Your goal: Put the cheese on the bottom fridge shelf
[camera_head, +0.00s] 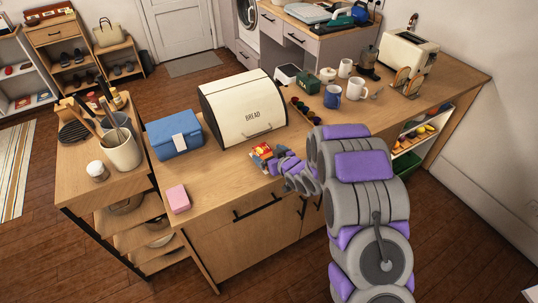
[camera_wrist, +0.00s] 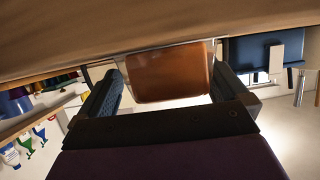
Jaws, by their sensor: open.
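A small red, yellow and orange pack, probably the cheese (camera_head: 262,151), lies on the wooden counter in front of the bread bin. My gripper (camera_head: 270,162) is at counter height right beside it. In the wrist view an orange-brown block, probably the same cheese (camera_wrist: 168,74), sits between the two dark fingers of my gripper (camera_wrist: 165,82). The fingers are apart, one on each side of the block; I cannot tell whether either touches it. My arm hides part of the counter. I cannot make out the fridge or its shelves in either view.
The cream bread bin (camera_head: 243,110) stands just behind the pack. A blue box (camera_head: 174,134) and a pink block (camera_head: 178,198) are to the left. Cups, including a blue mug (camera_head: 332,97), and a toaster (camera_head: 408,55) stand to the right. The counter's front left is mostly clear.

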